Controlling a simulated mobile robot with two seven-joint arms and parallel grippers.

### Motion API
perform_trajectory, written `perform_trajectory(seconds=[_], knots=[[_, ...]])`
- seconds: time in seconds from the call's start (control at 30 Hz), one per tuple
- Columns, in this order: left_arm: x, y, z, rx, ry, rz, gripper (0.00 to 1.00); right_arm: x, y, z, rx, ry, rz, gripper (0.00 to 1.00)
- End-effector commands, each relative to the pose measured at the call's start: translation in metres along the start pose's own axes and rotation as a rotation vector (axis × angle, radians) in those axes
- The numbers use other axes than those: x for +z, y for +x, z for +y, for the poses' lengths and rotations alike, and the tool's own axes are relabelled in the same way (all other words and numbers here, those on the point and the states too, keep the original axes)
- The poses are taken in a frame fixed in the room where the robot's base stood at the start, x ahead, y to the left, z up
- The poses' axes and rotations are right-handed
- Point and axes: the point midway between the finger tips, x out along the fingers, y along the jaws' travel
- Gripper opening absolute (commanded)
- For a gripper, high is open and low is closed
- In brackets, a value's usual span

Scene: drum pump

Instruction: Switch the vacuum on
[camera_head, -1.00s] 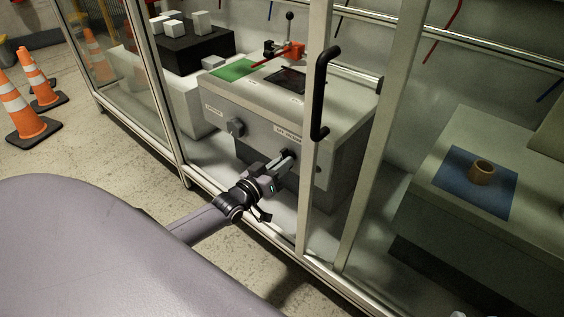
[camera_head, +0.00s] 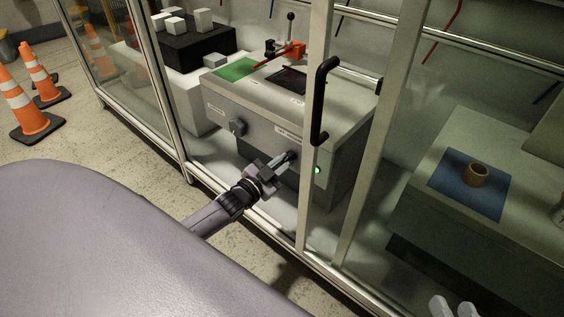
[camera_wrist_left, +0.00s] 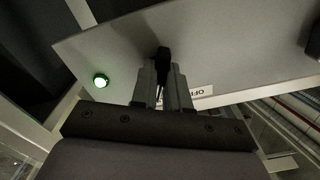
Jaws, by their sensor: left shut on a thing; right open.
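The grey machine box (camera_head: 262,125) stands inside the glazed cabinet. A black switch handle (camera_wrist_left: 163,62) on its front face is between the fingers of my left gripper (camera_wrist_left: 163,85) in the left wrist view. My left gripper (camera_head: 286,159) is shut on this handle and hides most of it in the head view. A round lamp (camera_head: 318,170) on the front face glows green; it also shows in the left wrist view (camera_wrist_left: 100,80). My right gripper (camera_head: 453,308) shows as two pale, spread fingertips at the bottom edge, open and empty.
A second knob (camera_head: 236,127) is left of the switch. The cabinet's black door handle (camera_head: 322,100) and upright frame posts stand just right of my left gripper. A brown ring (camera_head: 476,175) sits on a blue mat (camera_head: 446,168) at right. Cones (camera_head: 28,108) stand far left.

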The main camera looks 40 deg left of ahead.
Motion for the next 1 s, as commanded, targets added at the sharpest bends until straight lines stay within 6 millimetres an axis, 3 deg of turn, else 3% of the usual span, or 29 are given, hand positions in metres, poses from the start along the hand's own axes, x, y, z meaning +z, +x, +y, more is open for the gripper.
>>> perform_trajectory(seconds=[0.7,0.73,0.8,1.0], knots=[[0.0012,-0.0009,0.0007,0.003,0.082,-0.002,0.0,0.0044,0.001,0.0002,-0.001,0.008,-0.014,0.43],[0.0012,-0.0009,0.0007,0.003,0.082,-0.002,0.22,0.0042,0.0009,0.0001,-0.001,0.007,-0.014,0.43],[0.0012,-0.0009,0.0006,0.002,0.081,-0.002,0.4,0.0036,0.0007,0.0,-0.002,0.007,-0.013,0.43],[0.0006,-0.0004,0.0,0.001,0.079,-0.001,0.4,0.0015,-0.0002,-0.0004,-0.002,0.007,-0.008,0.43]])
